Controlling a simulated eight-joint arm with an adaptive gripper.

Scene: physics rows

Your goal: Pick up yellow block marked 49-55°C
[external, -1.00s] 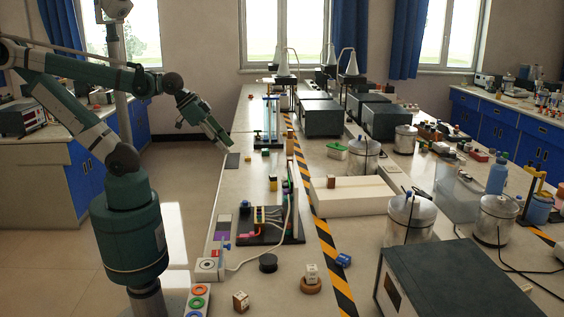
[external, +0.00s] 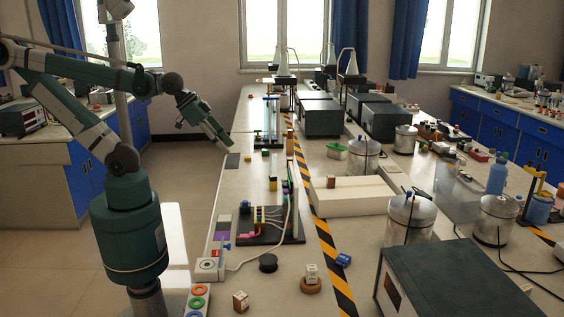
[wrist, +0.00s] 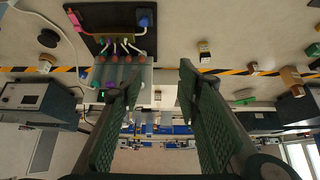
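A small yellow block with a dark top (external: 273,183) stands on the long bench, beyond the dark board with coloured tubes. No temperature marking is readable on it. What looks like the same block (wrist: 204,52) shows in the wrist view, above the right fingertip and apart from it. My gripper (external: 222,141) hangs over the bench's left edge, left of and farther back than the block. In the wrist view my gripper (wrist: 158,82) has its two green fingers spread, with nothing held between them.
The dark board with tubes (external: 265,235) stands nearer the camera. A long white box (external: 352,203) lies right of the striped tape (external: 320,225). A blue-tubed stand (external: 268,125) rises behind the block.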

